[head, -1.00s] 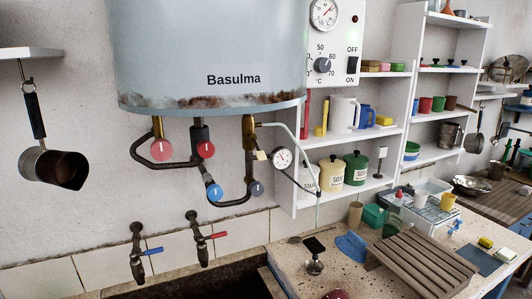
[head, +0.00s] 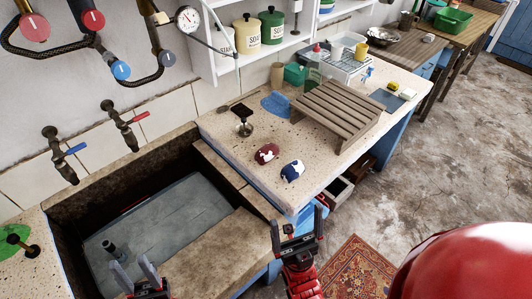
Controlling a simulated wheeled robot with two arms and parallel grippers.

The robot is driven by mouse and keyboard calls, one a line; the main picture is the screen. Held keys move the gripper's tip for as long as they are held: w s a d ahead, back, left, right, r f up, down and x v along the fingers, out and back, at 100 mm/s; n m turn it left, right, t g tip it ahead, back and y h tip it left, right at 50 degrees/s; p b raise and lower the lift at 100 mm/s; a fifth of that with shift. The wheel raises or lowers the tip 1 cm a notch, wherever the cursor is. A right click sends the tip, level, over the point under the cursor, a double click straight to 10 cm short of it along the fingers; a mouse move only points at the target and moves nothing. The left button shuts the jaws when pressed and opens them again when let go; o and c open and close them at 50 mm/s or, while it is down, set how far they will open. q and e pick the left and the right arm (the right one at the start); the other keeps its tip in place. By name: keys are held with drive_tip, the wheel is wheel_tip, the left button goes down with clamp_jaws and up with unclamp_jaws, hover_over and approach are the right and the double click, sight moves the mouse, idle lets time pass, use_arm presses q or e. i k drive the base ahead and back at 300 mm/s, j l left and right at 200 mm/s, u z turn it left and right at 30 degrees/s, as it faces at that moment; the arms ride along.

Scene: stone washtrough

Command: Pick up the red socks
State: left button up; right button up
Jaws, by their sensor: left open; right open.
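A dark red bundle with white patches (head: 267,153), which looks like the red socks, lies on the speckled stone counter (head: 225,130) right of the trough. A blue and white bundle (head: 292,170) lies just right of it and nearer to me. My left gripper (head: 136,272) is open and empty at the bottom, over the trough's front part. My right gripper (head: 297,222) is open and empty in front of the counter's near edge, below and right of the bundles. Neither gripper touches a bundle.
The stone trough (head: 70,222) holds a grey bottom and a dark plug-like object (head: 112,248). A metal plunger-like tool (head: 243,125) and a blue cloth (head: 276,104) lie behind the red bundle. A slatted wooden rack (head: 338,110) stands right. A large red rounded shape fills the lower right.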

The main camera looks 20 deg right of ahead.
sight(267, 152)
drive_tip(key=u, duration=0.75)
drive_tip(key=z, duration=1.3)
